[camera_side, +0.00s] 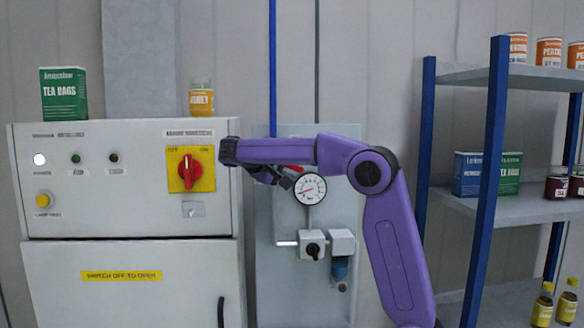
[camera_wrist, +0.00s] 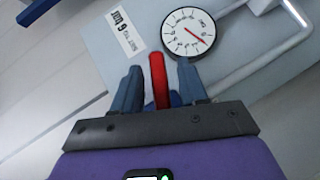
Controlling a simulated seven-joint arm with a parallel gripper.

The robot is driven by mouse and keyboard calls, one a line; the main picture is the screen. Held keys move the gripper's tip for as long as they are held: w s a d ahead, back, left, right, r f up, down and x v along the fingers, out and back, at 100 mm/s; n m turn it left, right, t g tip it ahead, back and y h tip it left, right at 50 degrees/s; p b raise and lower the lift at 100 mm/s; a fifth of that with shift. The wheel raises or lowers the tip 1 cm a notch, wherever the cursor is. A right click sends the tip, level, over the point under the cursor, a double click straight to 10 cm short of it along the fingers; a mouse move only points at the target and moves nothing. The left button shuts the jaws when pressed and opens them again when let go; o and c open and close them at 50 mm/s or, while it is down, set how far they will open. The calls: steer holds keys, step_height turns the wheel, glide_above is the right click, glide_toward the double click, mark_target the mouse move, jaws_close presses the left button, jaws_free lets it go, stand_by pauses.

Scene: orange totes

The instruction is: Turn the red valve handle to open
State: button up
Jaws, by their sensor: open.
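The red valve handle (camera_wrist: 157,78) shows in the wrist view as a short red lever between the two blue fingers of my gripper (camera_wrist: 160,84). My gripper is open, with a gap visible on each side of the handle. In the side view my gripper (camera_side: 279,177) is at the pipe panel, just left of the round gauge. Only a small red part of the handle (camera_side: 291,168) shows there, below my purple arm. The handle's pivot is hidden behind the gripper.
The pressure gauge (camera_side: 310,189) is close to the right of my gripper; it also shows in the wrist view (camera_wrist: 189,32). A grey cabinet (camera_side: 120,218) with a red rotary switch (camera_side: 189,172) stands left. Shelves (camera_side: 478,75) stand right.

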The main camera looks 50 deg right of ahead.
steer(key=shift+d+f, duration=0.1)
steer(key=shift+d, duration=0.2)
jaws_close()
